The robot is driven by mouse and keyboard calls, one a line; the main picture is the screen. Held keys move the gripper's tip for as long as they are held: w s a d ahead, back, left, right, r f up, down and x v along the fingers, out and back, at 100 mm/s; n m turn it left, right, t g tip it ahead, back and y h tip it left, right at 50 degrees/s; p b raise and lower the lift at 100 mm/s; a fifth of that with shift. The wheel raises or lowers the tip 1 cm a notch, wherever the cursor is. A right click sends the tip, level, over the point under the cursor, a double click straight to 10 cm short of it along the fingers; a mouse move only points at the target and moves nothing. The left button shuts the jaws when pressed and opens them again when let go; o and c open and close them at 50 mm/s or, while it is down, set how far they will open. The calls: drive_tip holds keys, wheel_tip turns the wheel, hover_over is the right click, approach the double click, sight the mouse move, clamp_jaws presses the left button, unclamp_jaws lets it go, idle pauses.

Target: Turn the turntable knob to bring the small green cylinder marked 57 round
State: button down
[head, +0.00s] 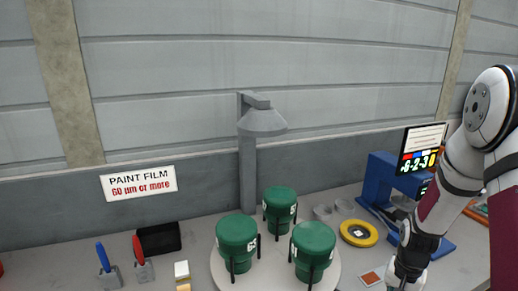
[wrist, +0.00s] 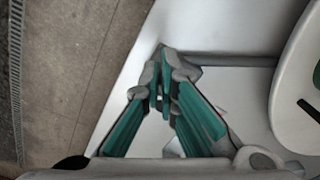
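A pale round turntable (head: 262,278) bears three green cylinders. The left one (head: 237,238) seems marked 63. The back one (head: 280,204) has a mark starting with 5, the rest turned away. The right one (head: 313,243) has a mark only partly visible, perhaps ending in 1. I cannot make out a full 57 or the turntable knob. My gripper (head: 402,284) is low at the front right of the turntable, apart from it. In the wrist view its teal-padded fingers (wrist: 163,85) converge with tips together; nothing is clearly between them. The turntable rim (wrist: 284,75) shows at right.
A blue stand with a display (head: 421,150) and a yellow ring (head: 359,233) lie to the right. A grey lamp post (head: 248,170) rises behind the cylinders. A black box (head: 158,238), blue-handled tool (head: 104,258) and red-handled tool (head: 139,252) are left.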

drive_tip(key=shift+w+a+r+p, duration=0.15)
drive_tip(key=shift+r+p, duration=0.2)
drive_tip(key=shift+r, duration=0.9)
drive_tip(key=shift+a+r+p, duration=0.1)
drive_tip(key=shift+r+p, duration=0.2)
drive_tip(key=shift+r, duration=0.9)
drive_tip(key=shift+n, duration=0.3)
drive_tip(key=shift+d+f+n+b, duration=0.35)
drive_tip(key=shift+f+n, duration=0.55)
drive_tip(key=shift+n, duration=1.05)
drive_tip(key=shift+d+f+n+b, duration=0.15)
drive_tip(key=shift+d+f+n, duration=0.6)
drive_tip(key=shift+n, duration=1.15)
drive_tip(key=shift+d+f+n+b, duration=0.3)
drive_tip(key=shift+f+n, duration=0.75)
drive_tip(key=shift+n, duration=0.9)
drive_tip(key=shift+s+f, duration=0.25)
drive_tip(key=shift+f, duration=0.1)
